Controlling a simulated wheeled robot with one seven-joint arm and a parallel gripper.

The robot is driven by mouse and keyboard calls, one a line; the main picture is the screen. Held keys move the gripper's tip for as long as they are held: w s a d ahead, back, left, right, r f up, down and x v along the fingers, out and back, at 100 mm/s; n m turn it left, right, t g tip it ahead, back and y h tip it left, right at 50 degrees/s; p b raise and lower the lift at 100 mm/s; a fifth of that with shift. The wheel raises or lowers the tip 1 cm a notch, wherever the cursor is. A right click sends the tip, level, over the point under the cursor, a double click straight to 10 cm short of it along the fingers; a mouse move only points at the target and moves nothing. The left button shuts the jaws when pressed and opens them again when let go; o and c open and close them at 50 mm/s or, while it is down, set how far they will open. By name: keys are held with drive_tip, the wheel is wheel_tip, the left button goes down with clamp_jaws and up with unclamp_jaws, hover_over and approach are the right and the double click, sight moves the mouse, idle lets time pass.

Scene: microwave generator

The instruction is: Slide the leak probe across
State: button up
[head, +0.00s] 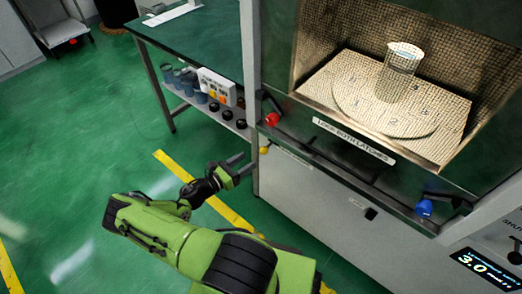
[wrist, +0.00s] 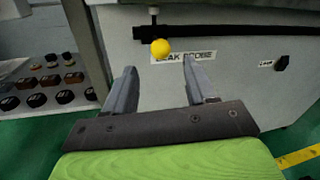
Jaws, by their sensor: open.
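The leak probe shows as a yellow ball knob (wrist: 160,47) on a short stem, hanging at a dark horizontal rail (wrist: 230,31). A label reading "LEAK PROBE" (wrist: 185,56) is on the white cabinet front just below and partly behind it. In the head view the yellow knob (head: 264,150) is at the left end of the rail, under the red handle. My gripper (wrist: 160,80) is open and empty. Its two fingers point at the cabinet, with the knob ahead of and between them in the picture, apart from both. In the head view my gripper (head: 243,165) is just left of the knob.
The microwave cavity holds a numbered turntable (head: 350,98) with a cup (head: 398,75). A red handle (head: 271,119) and a blue handle (head: 424,207) flank the front. A dark knob (wrist: 281,63) sits right on the panel. A bench shelf (head: 200,105) with jars stands left.

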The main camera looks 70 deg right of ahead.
sight(264, 150)
drive_tip(key=b+x, duration=0.1)
drive_tip(key=x, duration=0.8)
clamp_jaws()
